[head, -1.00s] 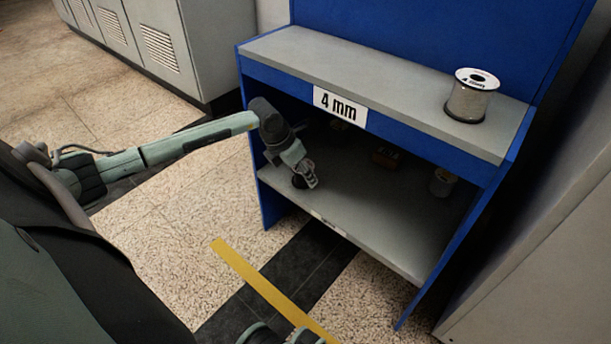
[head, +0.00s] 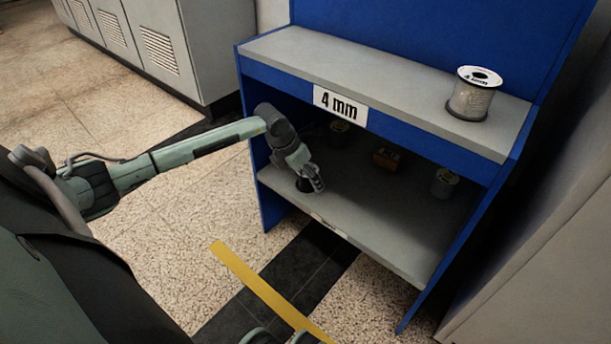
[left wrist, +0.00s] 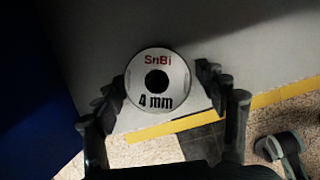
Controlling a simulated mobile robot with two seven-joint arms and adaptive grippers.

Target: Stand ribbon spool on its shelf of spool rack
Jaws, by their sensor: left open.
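The ribbon spool (left wrist: 177,82) shows in the left wrist view from above, its round white label reading "SnBi" and "4 mm". It seems to stand upright near the front left of the rack's lower shelf (head: 375,217). In the head view only a dark bit of it (head: 303,185) shows beside my left gripper (head: 315,180). My left gripper is open, with its fingers on either side of the spool. Whether they touch it is unclear. The spool rack (head: 420,137) is blue with grey shelves, and its upper shelf carries a "4 mm" sign (head: 340,104).
Another spool (head: 472,98) stands on the upper shelf at the right. In the dark lower bay are a white spool (head: 444,183), an orange-brown item (head: 386,158) and a dark spool (head: 340,131). Grey cabinets (head: 150,45) stand behind left.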

